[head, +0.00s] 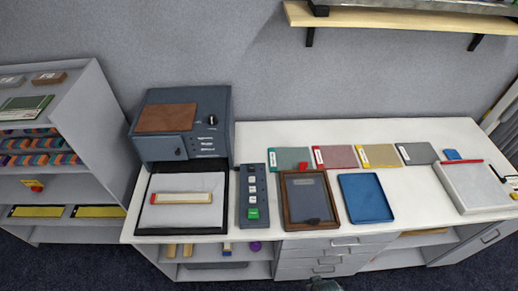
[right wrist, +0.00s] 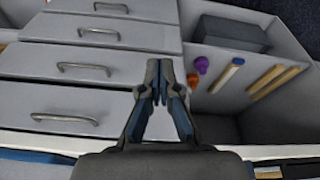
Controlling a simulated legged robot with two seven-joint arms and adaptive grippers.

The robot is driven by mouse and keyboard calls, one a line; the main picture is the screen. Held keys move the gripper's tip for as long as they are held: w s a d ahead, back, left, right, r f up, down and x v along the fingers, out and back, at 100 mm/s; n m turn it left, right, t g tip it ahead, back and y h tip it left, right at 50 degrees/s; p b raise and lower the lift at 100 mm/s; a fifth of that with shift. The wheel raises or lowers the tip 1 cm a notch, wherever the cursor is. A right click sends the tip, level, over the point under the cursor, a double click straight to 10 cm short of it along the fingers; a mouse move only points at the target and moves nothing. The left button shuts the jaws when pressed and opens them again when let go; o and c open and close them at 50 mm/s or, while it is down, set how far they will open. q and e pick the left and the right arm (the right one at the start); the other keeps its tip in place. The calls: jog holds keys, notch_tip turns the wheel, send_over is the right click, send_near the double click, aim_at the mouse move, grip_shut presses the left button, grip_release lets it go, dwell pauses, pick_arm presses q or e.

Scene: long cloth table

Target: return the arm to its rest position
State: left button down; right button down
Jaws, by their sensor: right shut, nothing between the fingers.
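My right gripper (right wrist: 158,75) is shut and empty in the right wrist view, its fingertips together. Behind it are the grey drawer fronts (right wrist: 85,75) and an open shelf bay of the table. In the head view a small dark piece that looks like the tip of my right gripper (head: 325,285) shows at the bottom edge, in front of the table's drawers (head: 325,258). The rest of the right arm is out of the picture. My left gripper is not in view.
The white table (head: 270,135) carries a dark blue machine (head: 185,125), a button panel (head: 253,195), a framed brown tray (head: 310,200), a blue tray (head: 366,198) and several coloured folders. The open bay holds a purple item (right wrist: 201,65) and wooden-coloured sticks (right wrist: 268,80). Shelves (head: 75,130) stand left.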

jog(key=s+f+g+b, duration=0.1)
jog(key=s+f, duration=0.2)
jog(key=f, duration=0.9)
jog(key=s+f+b, duration=0.1)
jog(key=s+f, duration=0.2)
jog(key=f, duration=0.8)
jog(key=s+d+f+g+b, duration=0.1)
jog(key=s+d+f, duration=0.2)
jog(key=s+f, duration=1)
jog(key=shift+s+d, duration=0.2)
jog(key=shift+s, duration=0.85)
